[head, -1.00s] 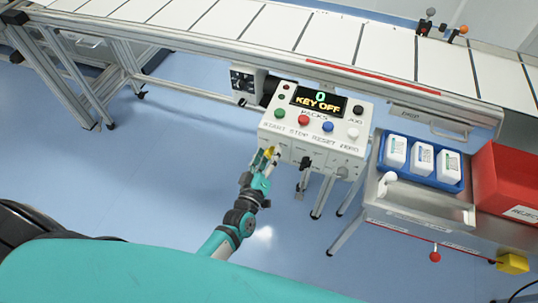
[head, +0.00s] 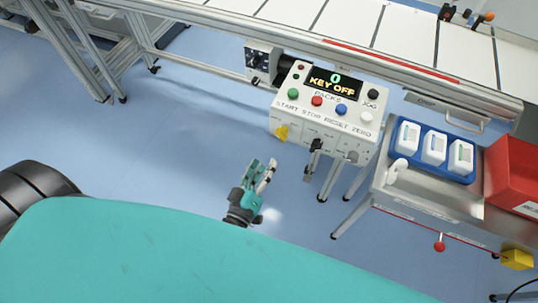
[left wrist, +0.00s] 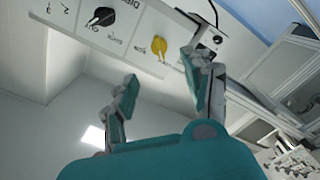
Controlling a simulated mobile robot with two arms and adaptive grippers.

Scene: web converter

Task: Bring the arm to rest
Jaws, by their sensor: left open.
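My left gripper (head: 263,163) is open and empty in the head view, over the blue floor, below and left of the control box (head: 301,126). It is apart from the box. In the left wrist view the two fingers (left wrist: 160,70) are spread with nothing between them. Beyond them shows the box's panel with a yellow knob (left wrist: 159,46) and a black knob (left wrist: 102,16). The yellow knob also shows in the head view (head: 281,132), on the box's near side. My right gripper is not in view.
A conveyor (head: 345,52) runs behind the box. At the right, a steel table (head: 427,199) holds a blue tray (head: 446,174) with white bottles, beside a red bin (head: 513,175). Open floor (head: 170,140) lies left of my gripper.

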